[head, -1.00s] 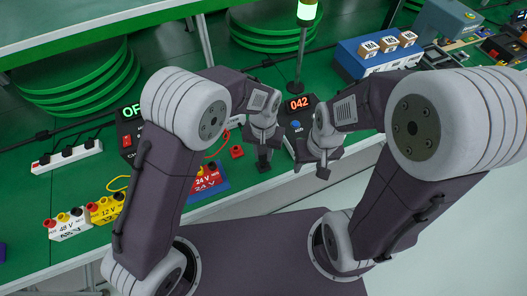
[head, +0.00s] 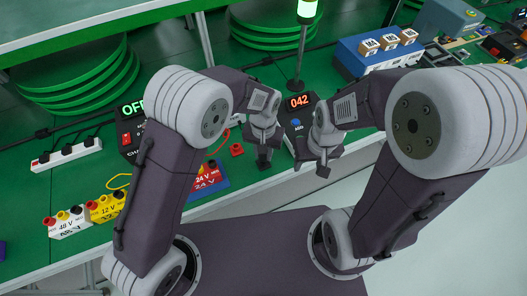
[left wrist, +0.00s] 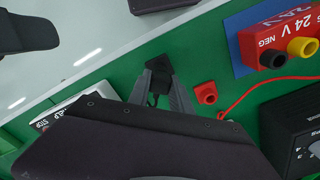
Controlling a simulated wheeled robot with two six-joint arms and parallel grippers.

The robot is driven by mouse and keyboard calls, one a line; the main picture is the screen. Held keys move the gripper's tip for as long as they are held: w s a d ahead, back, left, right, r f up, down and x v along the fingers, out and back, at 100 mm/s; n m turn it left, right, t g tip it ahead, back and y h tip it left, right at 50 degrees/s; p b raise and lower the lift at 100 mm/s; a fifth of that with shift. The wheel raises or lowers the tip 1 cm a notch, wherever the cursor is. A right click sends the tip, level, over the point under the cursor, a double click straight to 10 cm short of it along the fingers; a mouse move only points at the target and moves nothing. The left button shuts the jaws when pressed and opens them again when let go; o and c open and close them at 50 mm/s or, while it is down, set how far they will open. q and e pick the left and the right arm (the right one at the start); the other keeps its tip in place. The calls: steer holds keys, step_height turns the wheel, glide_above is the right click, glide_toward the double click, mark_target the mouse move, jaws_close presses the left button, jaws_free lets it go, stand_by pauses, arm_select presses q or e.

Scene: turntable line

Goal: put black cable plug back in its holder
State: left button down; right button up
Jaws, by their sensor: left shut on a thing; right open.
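My left gripper (head: 263,160) is over the green bench near its front edge. In the left wrist view its two fingers (left wrist: 155,85) are shut on a small black block, the black cable plug (left wrist: 159,70), with a short black cable stub between the fingers. I cannot tell whether it touches the bench or a holder. A red block (left wrist: 207,93) stands just right of it, apart from the fingers; it also shows in the head view (head: 236,150). No separate black holder can be made out. My right gripper (head: 323,168) is open and empty off the bench's front edge.
A red 24 V block (head: 207,175) on a blue mat stands left of my left gripper, with a red cable nearby. A black charger (head: 128,138), yellow 12 V block (head: 105,207) and white 48 V block (head: 68,224) stand further left. A box showing 042 (head: 299,120) stands behind my grippers.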

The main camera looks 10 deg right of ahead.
arm_select(q)
steer(key=shift+f, duration=0.35)
stand_by(0.3)
steer(key=shift+f, duration=0.1)
stand_by(0.6)
steer(key=c, duration=1.1)
jaws_free()
steer(key=shift+r+p, duration=3.65)
steer(key=shift+r, duration=0.2)
